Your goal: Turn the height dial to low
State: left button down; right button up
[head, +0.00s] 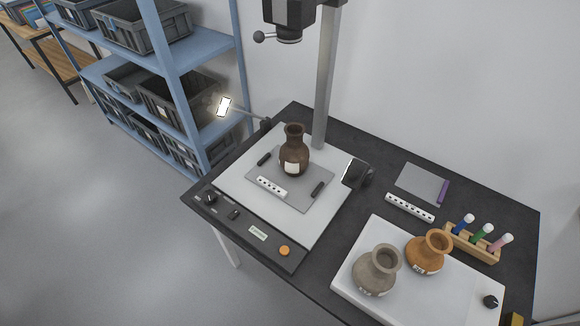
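A dark control strip (245,236) runs along the front edge of the white copy-stand base (235,190). A black round dial (210,198) sits at its left end; its labels and pointer setting are too small to read. A small black switch (233,214) and an orange button (284,250) are on the same strip. Another black knob (490,301) is at the right corner of the white slab. A ball-ended handle (259,36) sticks out beside the camera head on the column. I cannot tell from markings which is the height dial. Neither gripper shows.
A brown vase (293,155) stands on a grey plate under the camera head (288,18). Lamps flank it at left (224,106) and right (357,174). Two pots (377,272) (428,252) stand on the white slab (352,280). A test-tube rack (473,243) is behind. Blue shelving stands left.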

aim_at(209, 197)
jog(key=z, duration=1.9)
jog(key=k, duration=0.55)
jog(key=u, duration=1.25)
jog(key=i, duration=0.5)
jog(key=z, duration=0.05)
